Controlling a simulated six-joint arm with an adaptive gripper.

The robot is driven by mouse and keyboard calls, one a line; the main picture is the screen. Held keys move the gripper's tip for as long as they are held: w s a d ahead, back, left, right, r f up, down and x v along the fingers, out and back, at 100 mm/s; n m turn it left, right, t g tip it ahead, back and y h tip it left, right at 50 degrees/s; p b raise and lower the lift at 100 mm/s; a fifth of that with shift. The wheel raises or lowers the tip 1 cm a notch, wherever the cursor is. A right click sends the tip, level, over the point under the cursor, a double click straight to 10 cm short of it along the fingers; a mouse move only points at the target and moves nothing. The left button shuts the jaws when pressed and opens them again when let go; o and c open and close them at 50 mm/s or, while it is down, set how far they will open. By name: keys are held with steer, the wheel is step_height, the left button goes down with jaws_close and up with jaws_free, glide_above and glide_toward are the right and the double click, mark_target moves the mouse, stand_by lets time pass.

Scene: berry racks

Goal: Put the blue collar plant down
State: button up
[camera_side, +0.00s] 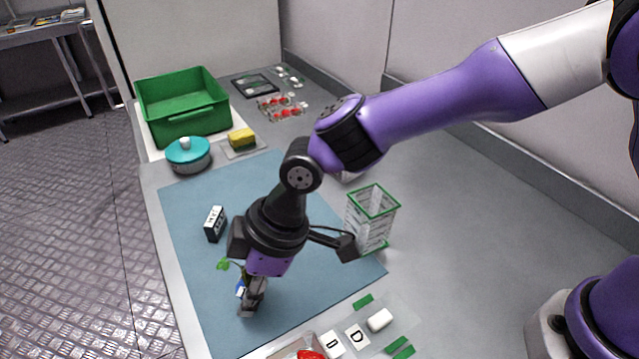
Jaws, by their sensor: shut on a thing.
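My gripper (254,296) points down over the front part of the blue-grey mat (185,250). It is shut on the blue collar plant (241,287), of which a bit of blue and a green leaf (223,265) show at the left of the fingers. Most of the plant is hidden behind my gripper. I cannot tell whether its base touches the mat.
A black-and-white box (215,224) stands on the mat to the left. A green-edged clear rack (372,218) stands at the mat's right edge. A teal lidded pot (188,154), a yellow sponge (242,138) and a green crate (184,124) are farther back. White blocks (380,320) lie in front.

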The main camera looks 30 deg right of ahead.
steer(key=shift+f, duration=1.1)
steer(key=shift+f, duration=0.1)
steer(key=o, duration=1)
steer(key=d+r+m+t, duration=0.1)
steer(key=d+r+m, duration=0.2)
steer(key=d+r, duration=1.05)
steer(key=s+d+r+m+t+h, duration=0.1)
steer(key=s+d+m, duration=0.2)
steer(key=d, duration=0.3)
steer(key=s+d+r+m+t+h, duration=0.1)
steer(key=s+d+m+h, duration=0.1)
steer(key=d, duration=0.4)
steer(key=s+d+m+t+h, duration=0.1)
steer(key=s+d+m, duration=0.3)
steer(key=d, duration=0.3)
steer(key=shift+r+m, duration=0.4)
steer(key=shift+m, duration=0.4)
